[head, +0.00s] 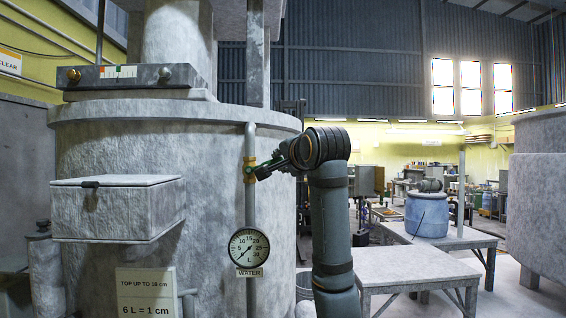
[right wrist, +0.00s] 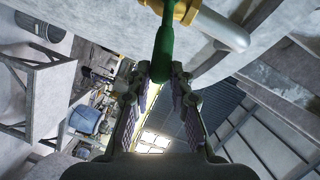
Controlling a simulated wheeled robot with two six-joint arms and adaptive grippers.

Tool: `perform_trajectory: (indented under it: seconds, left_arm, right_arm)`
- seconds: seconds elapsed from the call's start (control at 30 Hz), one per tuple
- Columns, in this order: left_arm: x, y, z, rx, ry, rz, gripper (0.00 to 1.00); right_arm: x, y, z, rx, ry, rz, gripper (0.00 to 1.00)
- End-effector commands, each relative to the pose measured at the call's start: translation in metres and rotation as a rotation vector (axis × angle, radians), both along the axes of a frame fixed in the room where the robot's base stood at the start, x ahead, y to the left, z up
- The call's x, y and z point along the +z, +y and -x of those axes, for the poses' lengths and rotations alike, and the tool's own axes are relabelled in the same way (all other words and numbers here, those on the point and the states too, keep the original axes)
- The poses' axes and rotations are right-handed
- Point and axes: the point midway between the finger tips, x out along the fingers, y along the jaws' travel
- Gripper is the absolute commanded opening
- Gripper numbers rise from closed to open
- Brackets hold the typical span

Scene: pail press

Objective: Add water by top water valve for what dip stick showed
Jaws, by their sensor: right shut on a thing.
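The water valve (head: 249,170) is a brass body on a grey vertical pipe at the front of the big tank. Its green lever (head: 264,170) points out to the right, across the pipe. My right gripper (head: 276,164) is shut on this lever. In the right wrist view the green lever (right wrist: 164,48) runs between my fingers from the brass fitting (right wrist: 186,10). A round gauge (head: 249,248) labelled WATER sits below; its needle points to the lower left, near the low end. A sign (head: 146,292) reads "TOP UP TO 18 cm, 6 L = 1 cm". I see no dip stick. My left gripper is out of view.
A lidded grey box (head: 118,210) juts from the tank's left side. A panel with a coloured strip (head: 118,72) is above. At right stand grey tables (head: 420,272) and a blue pail (head: 427,216). Another large grey vessel (head: 540,200) is at far right.

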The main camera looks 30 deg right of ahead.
Motion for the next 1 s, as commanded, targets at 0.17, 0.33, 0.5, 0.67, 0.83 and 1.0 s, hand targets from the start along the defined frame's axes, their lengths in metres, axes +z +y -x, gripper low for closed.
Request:
perform_trajectory:
  seconds: [0.17, 0.33, 0.5, 0.67, 0.83, 1.0]
  left_arm:
    - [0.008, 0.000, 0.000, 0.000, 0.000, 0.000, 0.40]
    - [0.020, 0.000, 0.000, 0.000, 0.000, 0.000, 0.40]
    - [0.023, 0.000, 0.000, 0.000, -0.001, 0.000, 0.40]
    - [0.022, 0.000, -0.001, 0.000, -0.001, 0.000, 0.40]
    - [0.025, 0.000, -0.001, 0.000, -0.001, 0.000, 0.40]
    - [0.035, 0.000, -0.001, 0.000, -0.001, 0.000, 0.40]
  right_arm:
    - [0.008, 0.003, -0.002, 0.003, 0.000, 0.000, 0.03]
    - [0.020, 0.007, -0.004, 0.003, -0.001, -0.001, 0.03]
    - [0.023, 0.009, -0.006, 0.003, -0.001, 0.000, 0.03]
    - [0.022, 0.009, -0.005, 0.002, 0.000, 0.000, 0.03]
    - [0.024, 0.011, -0.006, 0.002, 0.000, 0.000, 0.03]
    - [0.034, 0.016, -0.010, 0.003, 0.000, -0.001, 0.04]
